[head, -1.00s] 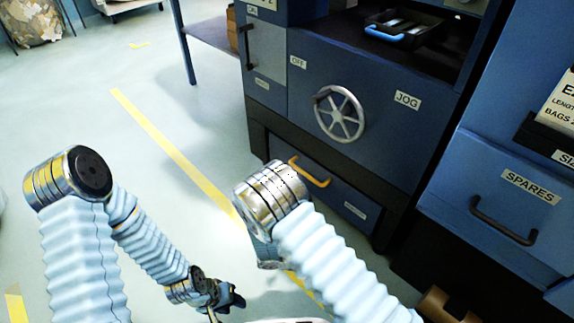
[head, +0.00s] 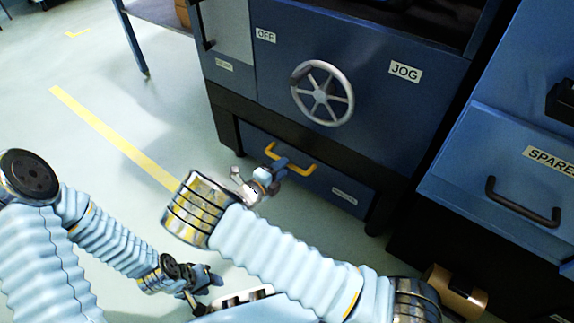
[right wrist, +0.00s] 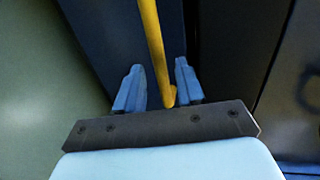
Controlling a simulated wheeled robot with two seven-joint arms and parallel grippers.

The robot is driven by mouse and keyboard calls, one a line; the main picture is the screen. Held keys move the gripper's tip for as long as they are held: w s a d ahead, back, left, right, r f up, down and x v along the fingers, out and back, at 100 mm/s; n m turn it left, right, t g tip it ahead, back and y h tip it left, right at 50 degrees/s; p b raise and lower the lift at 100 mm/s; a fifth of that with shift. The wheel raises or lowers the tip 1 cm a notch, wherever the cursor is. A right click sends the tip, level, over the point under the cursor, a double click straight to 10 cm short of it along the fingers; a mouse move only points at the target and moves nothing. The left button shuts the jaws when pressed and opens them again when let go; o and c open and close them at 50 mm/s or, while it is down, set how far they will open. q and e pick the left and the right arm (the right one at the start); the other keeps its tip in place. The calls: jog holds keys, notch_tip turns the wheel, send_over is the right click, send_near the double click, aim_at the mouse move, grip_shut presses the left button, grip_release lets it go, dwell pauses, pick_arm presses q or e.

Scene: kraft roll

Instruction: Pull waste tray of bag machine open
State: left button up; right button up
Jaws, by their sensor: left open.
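The waste tray (head: 325,187) is a dark blue drawer low in the bag machine (head: 375,125), with a yellow bar handle (head: 300,166) and a small white label. It looks shut in the head view. My left gripper (head: 207,284) is open and empty, low over the floor, far from the tray.
A grey handwheel (head: 322,94) sticks out above the tray. A blue cabinet (head: 460,190) with a dark handle stands to the right, and a brown roll (head: 455,292) lies below it. The floor (head: 160,120) before the tray is clear, with a yellow line.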

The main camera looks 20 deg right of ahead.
jog(key=shift+x, duration=1.9)
grip_shut()
